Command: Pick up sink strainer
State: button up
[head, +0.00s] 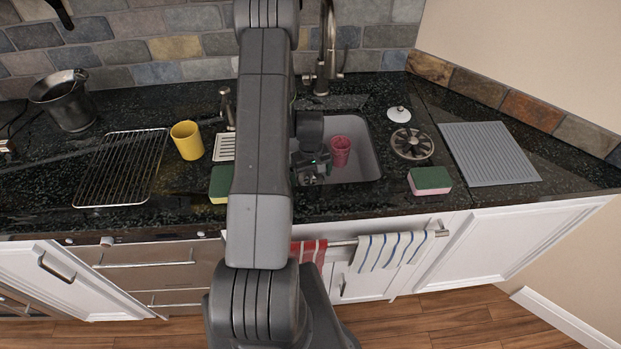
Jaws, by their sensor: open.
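A small white round piece with a dark knob (399,114) lies on the black counter at the back right of the sink. It looks like the sink strainer, but it is too small to be sure. A dark spoked round piece (411,145) lies just in front of it. My gripper (312,178) is open over the left part of the sink (362,165), left of both pieces and apart from them. My arm hides part of the gripper and the sink's left side.
A red cup (340,151) stands in the sink close to my gripper. Sponges (430,180) lie on both sides of the sink. A grey ribbed mat (488,153) is at the right. A yellow cup (187,140) and wire rack (121,168) are at the left. The faucet (325,55) rises behind.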

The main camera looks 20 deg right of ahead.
jog(key=c, duration=1.1)
jog(key=shift+o, duration=0.2)
jog(key=shift+r, duration=0.1)
